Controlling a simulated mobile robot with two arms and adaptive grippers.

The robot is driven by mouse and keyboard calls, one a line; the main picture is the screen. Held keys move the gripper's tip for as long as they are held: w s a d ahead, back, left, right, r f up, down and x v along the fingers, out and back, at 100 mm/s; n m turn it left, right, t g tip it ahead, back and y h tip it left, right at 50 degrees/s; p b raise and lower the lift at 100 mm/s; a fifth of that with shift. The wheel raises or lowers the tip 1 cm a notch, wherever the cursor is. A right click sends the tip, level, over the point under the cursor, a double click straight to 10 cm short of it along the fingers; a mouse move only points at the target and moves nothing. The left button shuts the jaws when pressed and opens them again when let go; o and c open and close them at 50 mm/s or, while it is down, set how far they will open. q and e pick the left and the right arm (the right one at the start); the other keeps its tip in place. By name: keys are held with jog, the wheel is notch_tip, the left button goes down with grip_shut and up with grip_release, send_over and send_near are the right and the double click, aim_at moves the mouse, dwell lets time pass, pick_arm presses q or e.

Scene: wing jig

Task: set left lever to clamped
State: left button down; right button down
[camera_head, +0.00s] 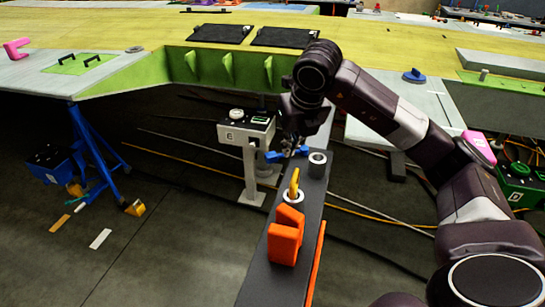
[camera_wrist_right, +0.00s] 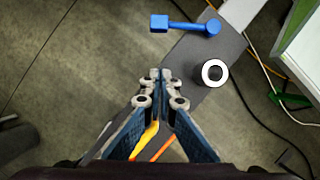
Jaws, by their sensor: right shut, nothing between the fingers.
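A blue lever (camera_head: 274,156) sits at the far end of a dark grey beam (camera_head: 265,277). In the right wrist view the blue lever (camera_wrist_right: 184,25) lies flat, its square end sticking out left past the beam's edge. A yellow lever (camera_head: 294,184) stands up from a pale ring nearer on the beam; part of it shows below the fingers in the wrist view (camera_wrist_right: 146,136). My right gripper (camera_head: 291,150) is shut and empty above the beam, close to the blue lever in the head view. The wrist view shows its fingertips (camera_wrist_right: 160,76) together, apart from the blue lever. My left gripper is out of view.
An orange block (camera_head: 285,237) stands at the near end. A white box on a post (camera_head: 247,130) is behind left. Cables lie on the floor.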

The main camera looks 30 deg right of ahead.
aim_at(276, 157)
jog(key=p+x, duration=0.3)
jog(key=x, duration=0.6)
jog(key=shift+w+a+f, duration=0.1)
jog(key=shift+w+f, duration=0.05)
jog(key=shift+w+d+f+p, duration=0.15)
jog(key=shift+w+p, duration=0.2)
jog(key=shift+w, duration=0.35)
jog(key=shift+w+d+f+p, duration=0.15)
jog(key=shift+w+p, duration=0.15)
jog(key=shift+w, duration=0.45)
jog(key=shift+w+d+p, duration=0.15)
jog(key=shift+w+p, duration=0.2)
jog(key=shift+w, duration=0.35)
jog(key=shift+w, duration=0.15)
